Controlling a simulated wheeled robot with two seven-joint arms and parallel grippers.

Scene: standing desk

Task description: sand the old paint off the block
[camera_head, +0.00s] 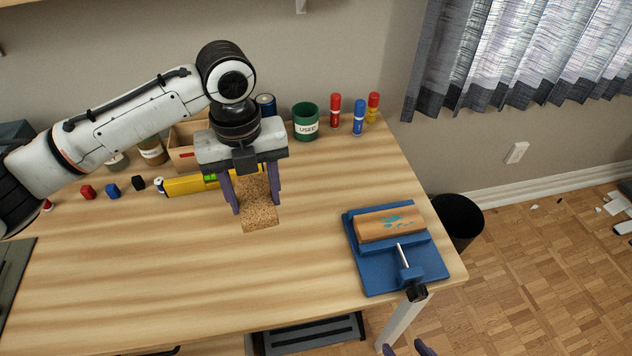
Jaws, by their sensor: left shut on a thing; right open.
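The wooden block (374,226) lies in a blue vise (376,283) at the desk's right end. Patches of blue-green paint show on its top. My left gripper (256,206) points down over the middle of the desk, left of the vise. It is shut on a brown, speckled sanding block (260,218), with a purple finger on each side. I cannot tell whether the sanding block touches the desk. My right gripper (406,348) shows only as two purple fingertips at the bottom edge, apart and empty, below the vise.
Behind my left gripper are a yellow level (186,186), a cardboard box (182,150) and a green cup marked USED (306,122). A black bin (458,222) stands beyond the right edge.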

